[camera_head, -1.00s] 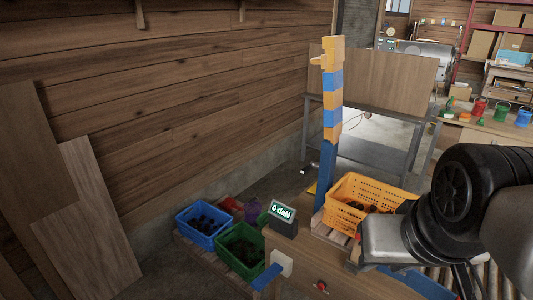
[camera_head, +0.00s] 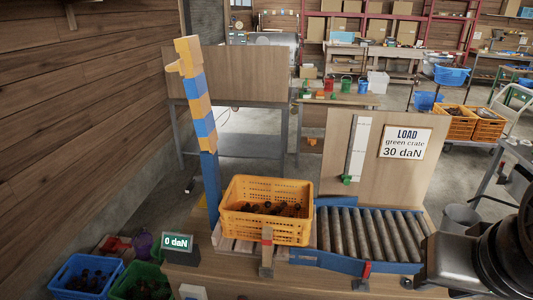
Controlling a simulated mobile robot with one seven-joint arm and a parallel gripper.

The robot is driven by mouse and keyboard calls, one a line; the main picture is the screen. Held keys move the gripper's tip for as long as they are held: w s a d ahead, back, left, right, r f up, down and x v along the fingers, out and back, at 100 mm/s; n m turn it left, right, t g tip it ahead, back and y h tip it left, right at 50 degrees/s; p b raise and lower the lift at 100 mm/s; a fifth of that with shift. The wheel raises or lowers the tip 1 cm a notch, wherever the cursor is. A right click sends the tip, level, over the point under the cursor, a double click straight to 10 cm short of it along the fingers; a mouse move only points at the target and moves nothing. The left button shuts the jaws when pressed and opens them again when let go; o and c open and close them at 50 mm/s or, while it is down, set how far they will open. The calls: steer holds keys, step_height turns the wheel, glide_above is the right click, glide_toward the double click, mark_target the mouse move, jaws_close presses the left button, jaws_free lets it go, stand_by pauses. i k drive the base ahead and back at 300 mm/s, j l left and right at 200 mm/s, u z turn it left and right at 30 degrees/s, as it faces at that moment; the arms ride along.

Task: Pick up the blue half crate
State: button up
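A blue crate (camera_head: 62,283) stands low at the bottom left, cut by the frame edge, with dark chestnuts inside. It may be the blue half crate. Another blue container (camera_head: 452,75) is on a cart at the far upper right. My arm shows at the lower right, with a grey part reaching left over the roller bench. The fingertips cannot be made out, so I cannot tell whether my gripper is open or shut. It is well apart from the blue crate at the left.
A green crate (camera_head: 122,294) stands beside the blue one. An orange crate (camera_head: 232,226) with chestnuts sits near the rollers (camera_head: 368,236). A display (camera_head: 176,243) reads 0 daN. A sign (camera_head: 405,142) reads "LOAD green crate 30 daN".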

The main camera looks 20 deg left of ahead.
mark_target(88, 276)
steer(key=j, duration=1.15)
steer(key=k+j, duration=0.1)
steer(key=j, duration=2.25)
steer(key=k+j, duration=0.1)
steer(key=j, duration=1.1)
steer(key=j+z, duration=0.1)
steer(key=j, duration=1.05)
